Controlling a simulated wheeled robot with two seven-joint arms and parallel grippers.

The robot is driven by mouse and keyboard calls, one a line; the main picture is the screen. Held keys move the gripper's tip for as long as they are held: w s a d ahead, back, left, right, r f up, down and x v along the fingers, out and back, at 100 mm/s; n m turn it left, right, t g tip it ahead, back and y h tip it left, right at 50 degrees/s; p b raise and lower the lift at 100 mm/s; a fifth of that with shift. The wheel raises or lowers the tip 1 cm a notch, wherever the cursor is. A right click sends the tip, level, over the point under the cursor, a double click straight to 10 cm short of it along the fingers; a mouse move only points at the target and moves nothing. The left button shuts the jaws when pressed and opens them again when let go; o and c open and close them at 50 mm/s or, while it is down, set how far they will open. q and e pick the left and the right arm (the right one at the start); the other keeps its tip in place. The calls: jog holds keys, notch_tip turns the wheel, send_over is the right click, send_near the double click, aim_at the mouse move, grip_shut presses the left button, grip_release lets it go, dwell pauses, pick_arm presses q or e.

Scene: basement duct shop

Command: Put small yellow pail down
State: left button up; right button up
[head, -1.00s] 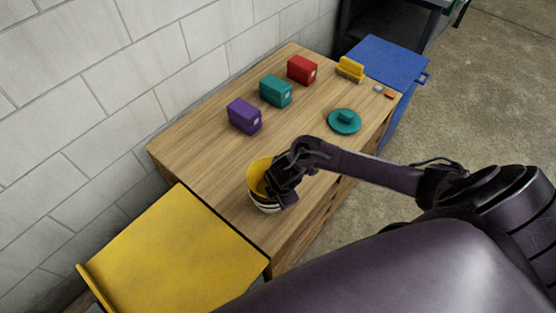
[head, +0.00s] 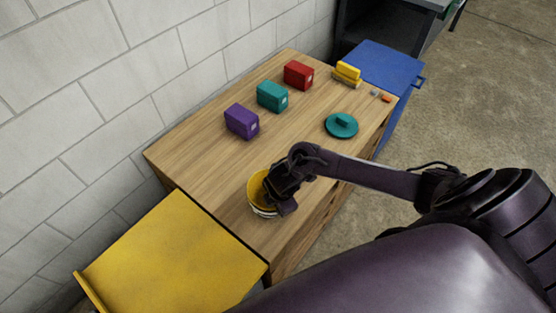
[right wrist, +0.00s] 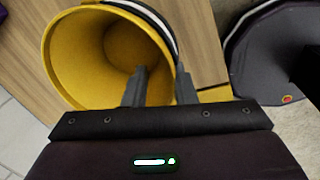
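The small yellow pail (head: 256,188), with black and white bands outside, is at the front end of the wooden worktop (head: 210,165). My right gripper (head: 278,188) is at its right side. In the right wrist view the pail (right wrist: 85,60) shows its open mouth and inside, and the two fingers of the right gripper (right wrist: 161,85) are close together across its wall, one inside and one outside. The gripper appears shut on that wall. Whether the pail's base touches the worktop cannot be told. My left gripper is not in view.
Purple (head: 241,121), teal (head: 272,96) and red (head: 298,75) boxes line the wall side. A teal lid-like disc (head: 341,126) and a yellow block (head: 347,72) lie farther back. A yellow surface (head: 170,255) adjoins the near end. The worktop's middle is clear.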

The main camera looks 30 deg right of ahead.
notch_tip(320, 180, up, 12)
jog(key=s+p, duration=0.1)
jog(key=p, duration=0.1)
jog(key=shift+s+r+p, duration=0.15)
jog(key=shift+s+p, duration=0.25)
